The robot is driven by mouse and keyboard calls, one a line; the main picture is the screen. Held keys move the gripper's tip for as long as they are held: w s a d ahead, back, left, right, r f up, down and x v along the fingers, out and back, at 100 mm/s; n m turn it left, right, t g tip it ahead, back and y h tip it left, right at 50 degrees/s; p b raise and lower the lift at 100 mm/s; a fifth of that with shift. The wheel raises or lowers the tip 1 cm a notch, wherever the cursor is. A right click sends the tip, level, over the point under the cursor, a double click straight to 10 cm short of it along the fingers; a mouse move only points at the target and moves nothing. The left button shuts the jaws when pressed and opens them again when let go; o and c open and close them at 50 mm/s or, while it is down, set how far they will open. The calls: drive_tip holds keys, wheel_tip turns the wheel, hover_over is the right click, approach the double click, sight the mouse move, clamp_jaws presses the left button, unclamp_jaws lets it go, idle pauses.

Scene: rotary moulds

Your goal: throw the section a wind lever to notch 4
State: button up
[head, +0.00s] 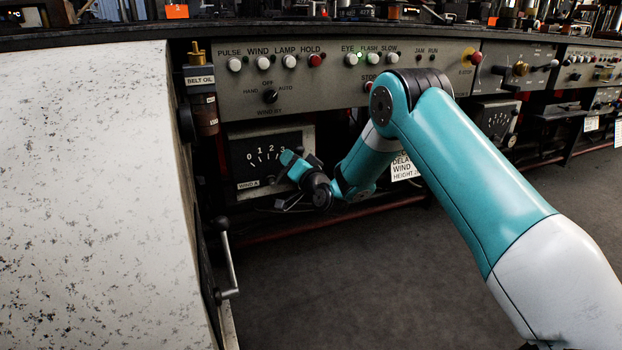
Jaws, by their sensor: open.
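The section A wind dial (254,160) is a dark plate on the front of the machine, with a white scale reading 0, 1, 2, 3 and a label at its lower left that looks like "WIND A". My gripper (284,192) is in front of the dial's lower right corner, open, with nothing visible between its fingers. The gripper and wrist cover the right part of the scale, so notch 4 is hidden. I cannot make out the lever's handle or its setting. I cannot tell whether the gripper touches anything there.
A button panel (225,100) with a HAND/OFF/AUTO knob (270,96) is above the dial. A belt oil bottle (200,80) hangs left of it. A speckled white housing (90,200) fills the left, with a crank handle (229,262) beside it. The floor (350,280) below is clear.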

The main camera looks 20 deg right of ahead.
drive_tip(key=s+d+f+b, duration=0.2)
drive_tip(key=s+b, duration=1.3)
drive_tip(key=s, duration=0.1)
drive_tip(key=shift+s+d, duration=0.15)
drive_tip(key=shift+d, duration=0.15)
